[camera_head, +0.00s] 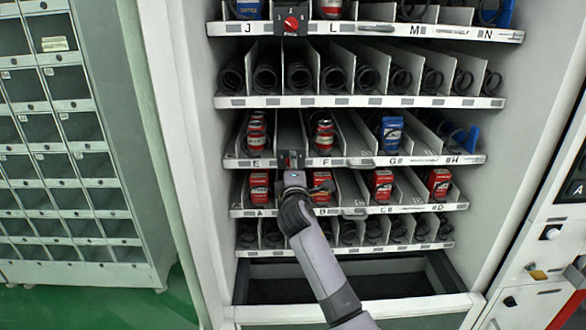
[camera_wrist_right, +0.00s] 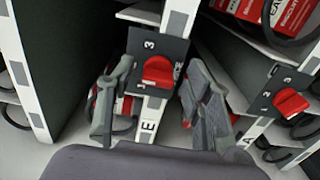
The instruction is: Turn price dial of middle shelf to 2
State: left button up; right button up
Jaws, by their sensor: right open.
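The price dial of the middle shelf (camera_head: 290,160) is a black plate with a red knob on the shelf edge between E and F. In the right wrist view its red knob (camera_wrist_right: 158,74) lies between my fingers, with the digits 3 and 1 readable beside it. I cannot tell which number the knob points at. My right gripper (camera_head: 293,176) is just in front of and below this dial in the head view. In the right wrist view the gripper (camera_wrist_right: 158,70) is open, one finger on each side of the knob. Contact cannot be told. My left gripper is not in view.
A second dial (camera_wrist_right: 290,102), by label A, is close on the right in the wrist view. Another dial (camera_head: 291,22) is on the upper shelf. Red cans (camera_head: 323,135) and a blue can (camera_head: 390,133) stand in the shelf lanes. A grey locker (camera_head: 92,150) stands left.

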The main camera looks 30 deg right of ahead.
jog(key=v, duration=1.2)
dwell(0.4)
